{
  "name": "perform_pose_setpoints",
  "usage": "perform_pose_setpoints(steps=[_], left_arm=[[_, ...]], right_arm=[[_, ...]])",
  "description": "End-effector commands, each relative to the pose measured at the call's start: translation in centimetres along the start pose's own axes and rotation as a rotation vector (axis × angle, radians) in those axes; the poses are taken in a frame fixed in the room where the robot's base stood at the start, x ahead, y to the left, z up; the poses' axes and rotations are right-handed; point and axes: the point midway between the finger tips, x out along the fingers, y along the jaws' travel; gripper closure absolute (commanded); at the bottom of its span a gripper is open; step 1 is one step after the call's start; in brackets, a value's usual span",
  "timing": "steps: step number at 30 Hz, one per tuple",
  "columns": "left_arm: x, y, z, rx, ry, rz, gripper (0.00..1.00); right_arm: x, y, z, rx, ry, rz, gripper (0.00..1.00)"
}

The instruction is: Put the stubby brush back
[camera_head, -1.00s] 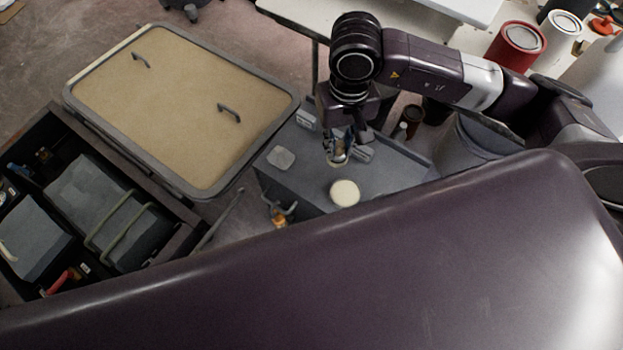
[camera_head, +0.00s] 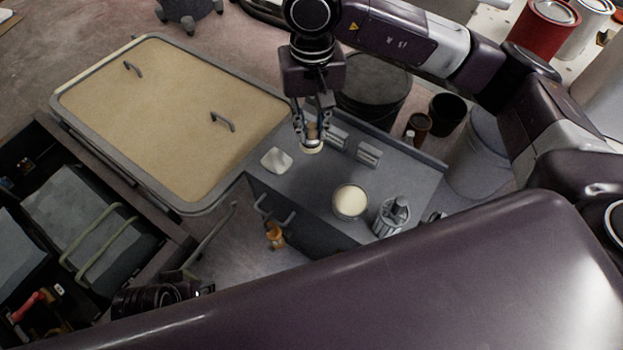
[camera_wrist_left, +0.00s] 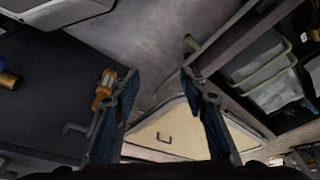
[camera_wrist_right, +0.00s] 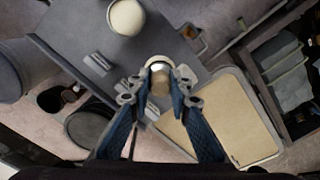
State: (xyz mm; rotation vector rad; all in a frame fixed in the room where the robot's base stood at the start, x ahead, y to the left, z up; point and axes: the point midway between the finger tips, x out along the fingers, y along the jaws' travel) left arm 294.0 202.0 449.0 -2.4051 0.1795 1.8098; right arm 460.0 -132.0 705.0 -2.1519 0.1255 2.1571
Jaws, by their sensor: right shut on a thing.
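The stubby brush (camera_wrist_right: 160,80), with a pale end and a tan body, is between the fingers of my right gripper (camera_wrist_right: 157,95), which is shut on it. In the head view my right gripper (camera_head: 312,122) points down, with the brush's pale end (camera_head: 312,149) lowest, over the far part of a grey bench top (camera_head: 315,190). I cannot tell its height above the top. My left gripper (camera_wrist_left: 160,85) is open and empty in the left wrist view. An orange-handled tool (camera_wrist_left: 104,90) shows beside its left finger and by the bench's front (camera_head: 274,236) in the head view.
The bench holds a round cream-topped pot (camera_head: 350,201), a metal can (camera_head: 391,216), a pale patch (camera_head: 276,160) and small grey blocks (camera_head: 368,152). A framed tan panel (camera_head: 165,120) and a dark open drawer (camera_head: 150,262) lie left. Buckets (camera_head: 372,92) stand behind.

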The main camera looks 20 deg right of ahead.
Motion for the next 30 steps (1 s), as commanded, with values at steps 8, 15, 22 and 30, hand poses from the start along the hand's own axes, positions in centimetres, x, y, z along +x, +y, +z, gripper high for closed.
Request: perform_pose_setpoints(steps=[8,15,22,30], left_arm=[[-3.4,-0.2,-0.4,-0.002,0.022,-0.003,0.6],[-5.7,-0.2,-0.3,-0.003,0.031,-0.005,0.6],[-5.7,-0.2,-0.3,-0.003,0.031,-0.005,0.6],[-5.2,-0.2,-0.1,-0.003,0.032,-0.006,0.6]], right_arm=[[8.0,0.1,0.2,0.001,-0.007,0.001,1.0],[12.6,0.1,0.1,0.0,-0.003,0.0,1.0],[14.2,0.2,0.1,0.001,-0.003,0.001,1.0],[17.6,0.1,0.0,0.0,-0.001,-0.001,1.0]])
